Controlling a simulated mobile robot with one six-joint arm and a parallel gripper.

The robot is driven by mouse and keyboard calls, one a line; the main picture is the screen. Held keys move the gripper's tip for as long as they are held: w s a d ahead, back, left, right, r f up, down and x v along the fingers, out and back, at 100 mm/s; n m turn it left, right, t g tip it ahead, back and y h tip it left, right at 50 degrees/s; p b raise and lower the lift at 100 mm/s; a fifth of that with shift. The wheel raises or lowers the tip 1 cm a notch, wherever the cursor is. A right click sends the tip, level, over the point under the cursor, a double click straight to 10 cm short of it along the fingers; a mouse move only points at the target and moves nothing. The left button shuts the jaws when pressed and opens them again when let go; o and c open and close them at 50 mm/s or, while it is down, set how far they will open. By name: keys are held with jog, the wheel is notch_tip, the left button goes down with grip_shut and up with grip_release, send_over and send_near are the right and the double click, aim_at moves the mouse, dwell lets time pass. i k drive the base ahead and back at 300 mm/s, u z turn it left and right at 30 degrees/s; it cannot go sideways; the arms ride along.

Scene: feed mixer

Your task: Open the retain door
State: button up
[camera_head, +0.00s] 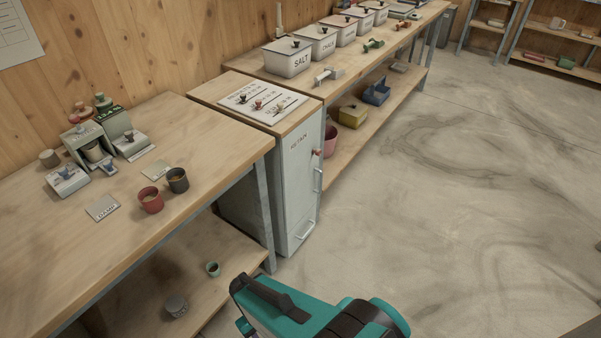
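The retain door (296,185) is the pale grey upright front of a narrow cabinet between two benches, marked RETAIN near its top. It looks shut. A slim vertical handle (318,180) is on its right side, with a small red knob (316,152) above it. A pale bar handle (305,230) is low on the front. A teal and black part of my arm is at the bottom centre, in front of and below the cabinet. My gripper's fingers are not in view, so I cannot see what they hold.
A wooden bench (110,262) stands left with cups, cards and small devices. The cabinet top holds a white panel (263,103) with knobs. A long bench behind carries lidded bins, including a salt bin (288,62). Open concrete floor (450,190) lies to the right.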

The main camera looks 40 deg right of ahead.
aim_at(299, 170)
jog(key=u, duration=0.7)
jog(key=k, duration=0.45)
jog(key=z, duration=0.2)
